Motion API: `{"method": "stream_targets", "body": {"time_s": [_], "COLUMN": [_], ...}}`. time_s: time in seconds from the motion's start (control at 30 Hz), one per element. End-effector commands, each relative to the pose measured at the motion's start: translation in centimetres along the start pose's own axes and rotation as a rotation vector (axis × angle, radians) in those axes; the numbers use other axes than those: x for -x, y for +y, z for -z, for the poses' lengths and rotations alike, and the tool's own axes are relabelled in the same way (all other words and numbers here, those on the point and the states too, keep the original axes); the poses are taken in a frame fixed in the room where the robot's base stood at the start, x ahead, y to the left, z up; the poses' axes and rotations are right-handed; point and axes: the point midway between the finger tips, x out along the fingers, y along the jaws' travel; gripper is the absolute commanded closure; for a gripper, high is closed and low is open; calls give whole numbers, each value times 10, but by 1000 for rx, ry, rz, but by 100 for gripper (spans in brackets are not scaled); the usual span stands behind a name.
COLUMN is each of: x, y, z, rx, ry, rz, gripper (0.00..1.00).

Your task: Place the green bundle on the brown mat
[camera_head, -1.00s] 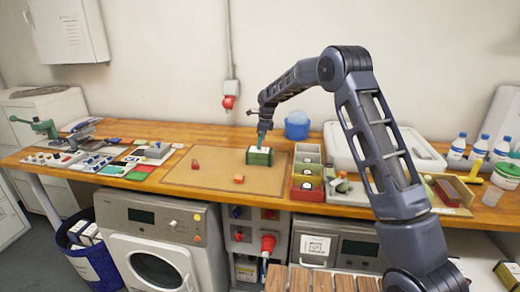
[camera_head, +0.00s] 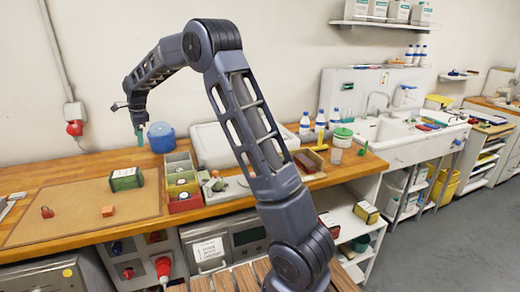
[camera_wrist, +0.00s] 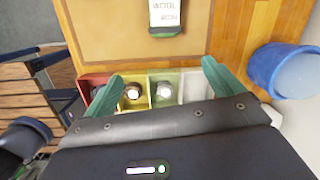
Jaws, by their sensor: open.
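The green bundle (camera_head: 126,179), with a white label on it, lies on the brown mat (camera_head: 75,215) near its far right corner. In the wrist view the bundle (camera_wrist: 167,31) shows at the top, on the tan mat (camera_wrist: 105,35), and its upper end is cut off by the frame. My gripper (camera_head: 140,134) is up above the bench, apart from the bundle. In the wrist view its two green fingers (camera_wrist: 161,84) are wide apart with nothing gripped between them, over the coloured compartments.
A row of coloured compartments (camera_head: 182,205) stands right of the mat. A blue tub (camera_head: 161,137) stands behind. Bottles (camera_head: 320,122) and a white sink (camera_head: 375,125) are farther right.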

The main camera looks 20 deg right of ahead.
Motion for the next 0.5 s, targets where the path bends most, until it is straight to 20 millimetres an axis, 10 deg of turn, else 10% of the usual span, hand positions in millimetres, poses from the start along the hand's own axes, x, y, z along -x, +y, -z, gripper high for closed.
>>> {"method": "stream_targets", "body": {"time_s": [0.5], "x": [131], "y": [121], "z": [129], "rx": [419], "ry": [55], "rz": [103], "gripper": [7]}}
